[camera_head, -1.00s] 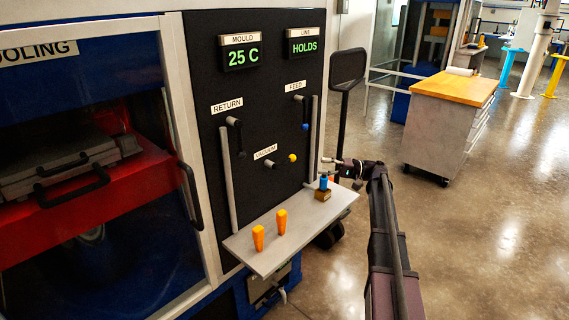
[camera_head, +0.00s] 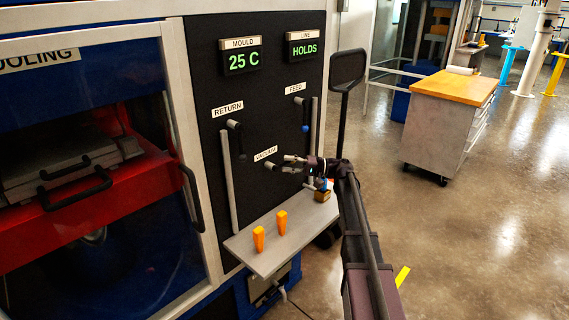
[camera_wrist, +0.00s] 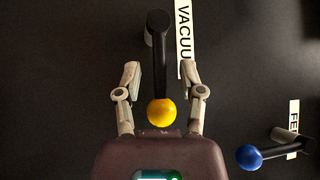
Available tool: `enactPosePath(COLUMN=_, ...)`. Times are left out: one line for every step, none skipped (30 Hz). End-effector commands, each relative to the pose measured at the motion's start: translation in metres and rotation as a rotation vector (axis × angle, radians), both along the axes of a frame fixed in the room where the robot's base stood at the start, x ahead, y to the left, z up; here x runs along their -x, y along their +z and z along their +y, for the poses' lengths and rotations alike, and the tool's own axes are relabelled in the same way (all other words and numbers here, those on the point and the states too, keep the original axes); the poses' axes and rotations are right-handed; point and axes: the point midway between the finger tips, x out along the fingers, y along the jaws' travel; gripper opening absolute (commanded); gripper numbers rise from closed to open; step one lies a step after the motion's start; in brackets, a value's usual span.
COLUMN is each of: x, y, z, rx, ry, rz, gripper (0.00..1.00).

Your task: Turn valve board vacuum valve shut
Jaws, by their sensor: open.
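The black valve board (camera_head: 255,110) carries the vacuum valve, whose grey hub and dark lever (camera_head: 272,167) show below the VACUUM label (camera_head: 265,154). In the wrist view the black lever (camera_wrist: 158,62) ends in a yellow ball (camera_wrist: 161,112). My gripper (camera_wrist: 160,75) is open, with one finger on each side of the lever and a gap on both sides. The ball lies between the fingers, close to the palm. In the head view my gripper (camera_head: 288,164) is at the board and hides the yellow ball.
The feed lever has a blue ball (camera_wrist: 249,157) to the lower right. The return lever (camera_head: 236,135) is up and left. A grey shelf (camera_head: 262,262) below holds orange plugs (camera_head: 281,222) and a small brown block (camera_head: 322,196). Grey pipes run along the board. Displays read "25 C" and "HOLDS".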

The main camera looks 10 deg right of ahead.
Motion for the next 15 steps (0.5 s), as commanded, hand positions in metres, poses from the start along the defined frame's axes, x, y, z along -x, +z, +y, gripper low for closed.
enactPosePath(x=-0.0003, y=0.0011, z=0.0048, rx=0.000, ry=0.001, rz=0.000, gripper=0.51)
enactPosePath(x=-0.0006, y=0.0013, z=0.0069, rx=0.000, ry=0.001, rz=0.000, gripper=0.51)
enactPosePath(x=-0.0010, y=0.0015, z=0.0089, rx=0.000, ry=0.001, rz=0.000, gripper=0.51)
enactPosePath(x=-0.0012, y=0.0016, z=0.0102, rx=0.000, ry=0.001, rz=0.000, gripper=0.51)
enactPosePath(x=-0.0014, y=0.0017, z=0.0112, rx=0.000, ry=0.001, rz=0.000, gripper=0.51)
enactPosePath(x=-0.0017, y=0.0018, z=0.0121, rx=0.000, ry=0.000, rz=0.000, gripper=0.51)
enactPosePath(x=-0.0017, y=0.0018, z=0.0126, rx=0.000, ry=0.000, rz=0.000, gripper=0.51)
enactPosePath(x=-0.0019, y=0.0018, z=0.0127, rx=0.000, ry=0.000, rz=0.000, gripper=0.51)
enactPosePath(x=-0.0019, y=0.0018, z=0.0129, rx=0.000, ry=0.000, rz=0.000, gripper=0.51)
enactPosePath(x=-0.0019, y=0.0018, z=0.0129, rx=0.000, ry=0.000, rz=0.000, gripper=0.51)
enactPosePath(x=-0.0019, y=0.0018, z=0.0129, rx=0.000, ry=0.000, rz=0.000, gripper=0.51)
enactPosePath(x=-0.0019, y=0.0018, z=0.0128, rx=0.000, ry=0.000, rz=0.000, gripper=0.51)
enactPosePath(x=-0.0019, y=0.0018, z=0.0128, rx=0.000, ry=0.000, rz=0.000, gripper=0.51)
enactPosePath(x=-0.0019, y=0.0017, z=0.0127, rx=0.000, ry=0.000, rz=0.000, gripper=0.51)
enactPosePath(x=-0.0019, y=0.0017, z=0.0127, rx=0.000, ry=0.000, rz=0.000, gripper=0.51)
